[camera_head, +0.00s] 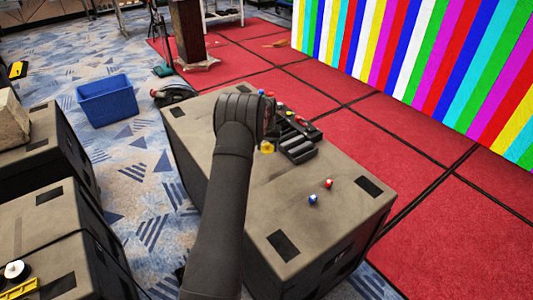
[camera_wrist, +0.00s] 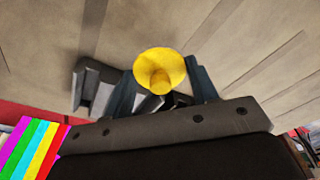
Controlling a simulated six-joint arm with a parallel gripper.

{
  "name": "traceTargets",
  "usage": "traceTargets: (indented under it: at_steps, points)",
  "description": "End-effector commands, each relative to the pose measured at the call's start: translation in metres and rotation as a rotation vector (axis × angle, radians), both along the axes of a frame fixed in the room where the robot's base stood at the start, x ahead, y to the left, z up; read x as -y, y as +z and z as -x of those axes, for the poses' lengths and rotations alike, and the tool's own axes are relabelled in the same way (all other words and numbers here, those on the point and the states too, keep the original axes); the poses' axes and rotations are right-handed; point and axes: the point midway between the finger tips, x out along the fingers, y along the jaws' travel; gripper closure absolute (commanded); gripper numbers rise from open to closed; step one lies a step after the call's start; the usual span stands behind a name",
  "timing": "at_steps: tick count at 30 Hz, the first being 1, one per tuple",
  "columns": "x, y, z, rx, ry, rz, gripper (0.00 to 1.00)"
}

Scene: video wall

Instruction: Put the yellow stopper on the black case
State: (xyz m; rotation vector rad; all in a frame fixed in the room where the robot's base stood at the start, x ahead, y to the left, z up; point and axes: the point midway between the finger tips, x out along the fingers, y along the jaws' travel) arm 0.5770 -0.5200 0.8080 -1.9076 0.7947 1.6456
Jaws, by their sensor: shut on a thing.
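The yellow stopper (camera_head: 267,148) shows just below the end of my dark arm, over the top of the large grey-brown box. In the wrist view the stopper (camera_wrist: 162,68) is a round, flared yellow piece between the two fingers. My gripper (camera_wrist: 162,84) is shut on it; in the head view the fingers are mostly hidden behind the hand. The black case (camera_head: 298,152) lies on the box top, just right of the stopper, with dark ridged sections. Part of the case (camera_wrist: 92,92) shows left of the fingers in the wrist view. I cannot tell the exact gap between stopper and case.
Small blue (camera_head: 313,198) and red (camera_head: 328,184) pieces stand on the box top (camera_head: 350,215), right of my arm. More small red and blue pieces lie near the case's far side. A blue bin (camera_head: 107,103) is on the floor at left. The box's front right is mostly clear.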

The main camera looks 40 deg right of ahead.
Motion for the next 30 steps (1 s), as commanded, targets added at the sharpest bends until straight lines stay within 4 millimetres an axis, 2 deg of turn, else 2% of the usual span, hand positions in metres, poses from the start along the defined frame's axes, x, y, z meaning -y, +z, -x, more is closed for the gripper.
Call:
traceTargets:
  at_steps: [5,12,23,24,26,30]
  points:
    - [-0.001,-0.01,-0.004,-0.001,0.001,-0.001,0.68]
    - [-0.001,-0.042,-0.003,-0.002,0.001,-0.001,0.68]
    - [-0.001,-0.046,-0.003,0.0,0.001,0.0,0.68]
    - [-0.001,-0.045,-0.003,0.0,0.001,0.0,0.39]
    - [-0.001,-0.045,-0.003,0.0,0.001,0.0,0.27]
    - [-0.001,-0.045,-0.003,0.0,0.001,0.0,0.25]
